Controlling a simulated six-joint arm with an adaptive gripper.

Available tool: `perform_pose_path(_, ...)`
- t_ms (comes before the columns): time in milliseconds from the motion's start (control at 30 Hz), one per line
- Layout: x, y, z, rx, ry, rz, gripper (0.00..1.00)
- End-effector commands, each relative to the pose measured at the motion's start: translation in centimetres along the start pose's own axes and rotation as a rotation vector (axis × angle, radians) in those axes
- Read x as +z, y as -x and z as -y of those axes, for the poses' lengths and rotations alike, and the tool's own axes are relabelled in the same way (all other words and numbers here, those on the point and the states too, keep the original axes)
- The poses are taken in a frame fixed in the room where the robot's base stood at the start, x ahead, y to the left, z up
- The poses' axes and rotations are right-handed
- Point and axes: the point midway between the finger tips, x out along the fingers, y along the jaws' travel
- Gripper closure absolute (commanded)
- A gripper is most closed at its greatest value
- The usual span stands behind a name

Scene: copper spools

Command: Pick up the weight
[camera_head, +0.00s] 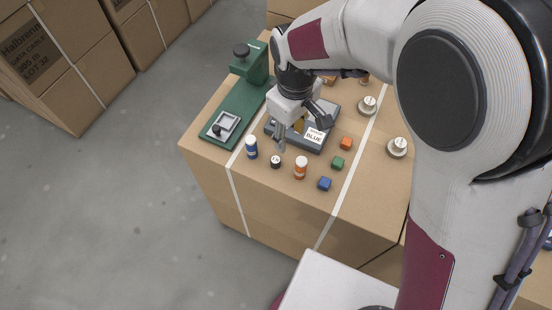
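My gripper (301,136) points down over a dark grey tray-like device (290,141) on the cardboard box. Its two fingers are spread apart. A small brass-coloured piece (299,126) shows between them; I cannot tell if it is the weight or part of something else, or whether a finger touches it. Two round silvery pieces with knobs, which look like weights, stand at the right: one farther back (367,105) and one nearer (397,148). My gripper is to the left of both and apart from them.
A green stand (238,104) is at the left. In front are a blue spool (251,147), a black-and-white piece (276,162), a copper-orange spool (300,168) and several coloured cubes (324,184). The box's front strip is clear.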

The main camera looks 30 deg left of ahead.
Motion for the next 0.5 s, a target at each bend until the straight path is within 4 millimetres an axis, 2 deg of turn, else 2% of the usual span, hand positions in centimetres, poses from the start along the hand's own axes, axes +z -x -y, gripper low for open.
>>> perform_pose_path(100,-1.4,-1.9,1.4,-0.012,0.062,0.019,0.61)
perform_pose_path(200,-2.1,-2.9,2.0,-0.017,0.094,0.027,0.61)
perform_pose_path(500,-2.6,-3.6,2.5,-0.021,0.119,0.033,0.61)
